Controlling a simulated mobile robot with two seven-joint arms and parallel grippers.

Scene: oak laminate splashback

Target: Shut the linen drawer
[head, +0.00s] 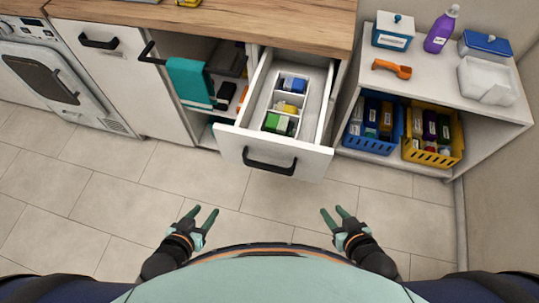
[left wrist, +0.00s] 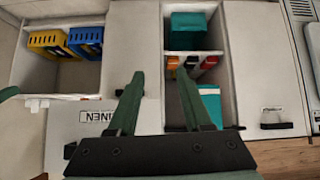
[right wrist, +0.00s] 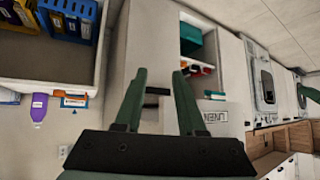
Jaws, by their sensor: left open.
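The linen drawer (head: 225,142) stands pulled out from under the wooden counter, with a white front and a black bar handle (head: 270,162). Inside, a white divider tray holds blue, yellow and green packets (head: 279,124). The drawer's LINEN label (left wrist: 97,116) shows in the left wrist view, and the label also shows in the right wrist view (right wrist: 210,116). My left gripper (head: 206,210) is open and empty, left of and nearer me than the drawer front. My right gripper (head: 332,210) is open and empty, to its right. Neither touches the drawer.
A washer-like appliance (head: 45,75) stands far left. At right, a white shelf unit holds a blue basket (head: 353,143) and a yellow basket (head: 430,156). Tiled floor before the drawer is clear.

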